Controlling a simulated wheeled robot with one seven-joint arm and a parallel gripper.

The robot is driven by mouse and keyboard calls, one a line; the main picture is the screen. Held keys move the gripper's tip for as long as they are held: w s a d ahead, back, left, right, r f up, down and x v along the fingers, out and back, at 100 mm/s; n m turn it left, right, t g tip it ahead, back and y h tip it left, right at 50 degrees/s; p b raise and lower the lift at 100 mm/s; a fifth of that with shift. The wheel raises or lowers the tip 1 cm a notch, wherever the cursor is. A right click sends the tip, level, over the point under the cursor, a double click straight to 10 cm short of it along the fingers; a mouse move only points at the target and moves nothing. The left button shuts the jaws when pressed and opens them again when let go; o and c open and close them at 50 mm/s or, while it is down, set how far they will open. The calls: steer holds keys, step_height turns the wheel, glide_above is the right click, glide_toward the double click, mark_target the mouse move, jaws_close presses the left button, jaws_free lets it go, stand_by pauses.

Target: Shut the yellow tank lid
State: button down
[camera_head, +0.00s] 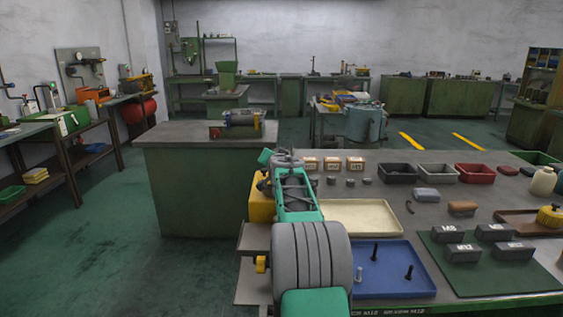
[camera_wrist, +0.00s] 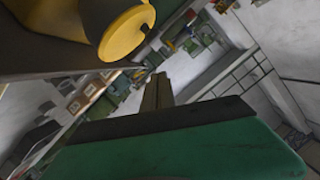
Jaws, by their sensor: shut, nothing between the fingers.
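A yellow body (camera_head: 261,207), which looks like the tank, stands at the left edge of the near workbench, partly hidden behind my arm. In the wrist view a large yellow shape with a round end (camera_wrist: 127,33) fills the upper left, close to the camera. I cannot tell which part of it is the lid, or how far the lid stands open. My gripper (camera_wrist: 157,92) shows in the wrist view as a green and black body with its fingers together, empty. It is below and right of the yellow round end, with no contact visible. In the head view my arm hides the fingers.
The near bench holds a cream tray (camera_head: 362,217), a blue tray (camera_head: 397,283) with bolts, and a green mat (camera_head: 490,275) with grey blocks. A green cabinet (camera_head: 195,185) carrying a small machine stands left of my arm. Open floor (camera_head: 90,250) lies at left.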

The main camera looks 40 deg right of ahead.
mark_target(264, 178)
steer(key=w+a+f+n+b, duration=0.1)
steer(key=a+f+n+g+h, duration=0.1)
steer(key=n, duration=0.1)
steer(key=shift+w+a+f+b, duration=0.1)
steer(key=shift+w+b, duration=0.25)
steer(key=shift+w, duration=0.05)
steer(key=shift+a+f, duration=0.1)
steer(key=shift+f, duration=0.1)
steer(key=shift+w+a+f+b, duration=0.15)
steer(key=shift+w+f+b, duration=0.1)
steer(key=shift+b, duration=0.1)
steer(key=shift+f, duration=0.1)
steer(key=shift+a, duration=0.1)
